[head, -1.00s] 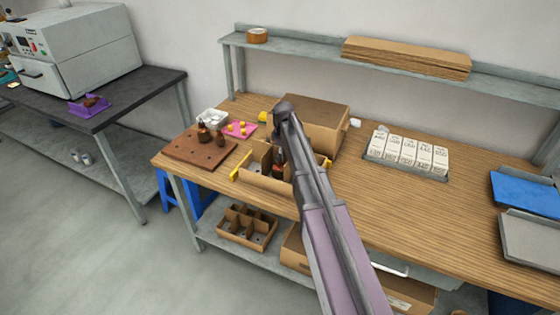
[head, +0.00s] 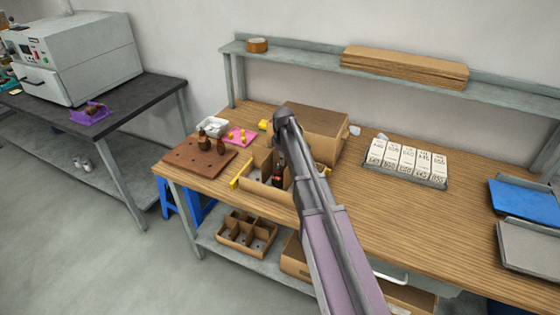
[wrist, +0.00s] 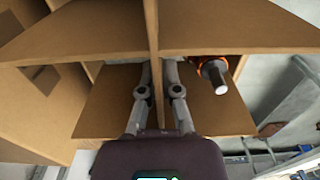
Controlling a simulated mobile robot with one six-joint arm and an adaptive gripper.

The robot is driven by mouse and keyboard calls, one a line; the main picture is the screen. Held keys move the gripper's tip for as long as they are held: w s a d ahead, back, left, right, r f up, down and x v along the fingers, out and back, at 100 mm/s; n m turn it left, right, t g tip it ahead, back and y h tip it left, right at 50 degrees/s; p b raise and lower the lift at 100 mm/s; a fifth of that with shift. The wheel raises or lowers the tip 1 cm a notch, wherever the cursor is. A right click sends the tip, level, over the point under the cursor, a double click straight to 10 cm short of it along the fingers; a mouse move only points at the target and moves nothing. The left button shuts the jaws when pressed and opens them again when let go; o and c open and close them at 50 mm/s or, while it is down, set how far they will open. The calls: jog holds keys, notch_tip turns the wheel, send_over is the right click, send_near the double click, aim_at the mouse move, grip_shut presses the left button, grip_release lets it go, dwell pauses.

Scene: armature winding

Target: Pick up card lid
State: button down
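A brown card piece shaped like a shallow upturned box (head: 315,122) lies on the bench behind the open card box; it looks like the card lid. In the wrist view my gripper's fingers (wrist: 159,70) lie close on either side of a thin card divider (wrist: 153,30). Whether they press on it I cannot tell.
A tray of white cartons (head: 405,160) is right of the lid. Flat card sheets (head: 405,65) lie on the shelf above.

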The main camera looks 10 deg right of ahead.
jog(key=shift+r+p, duration=3.9)
jog(key=shift+r, duration=0.3)
jog(key=shift+r, duration=0.15)
notch_tip(320, 180, down, 6)
jog(key=b, duration=0.6)
jog(key=shift+f, duration=0.2)
jog(key=shift+f+b, duration=1.85)
jog(key=shift+b, duration=0.05)
jog(key=shift+f, duration=0.2)
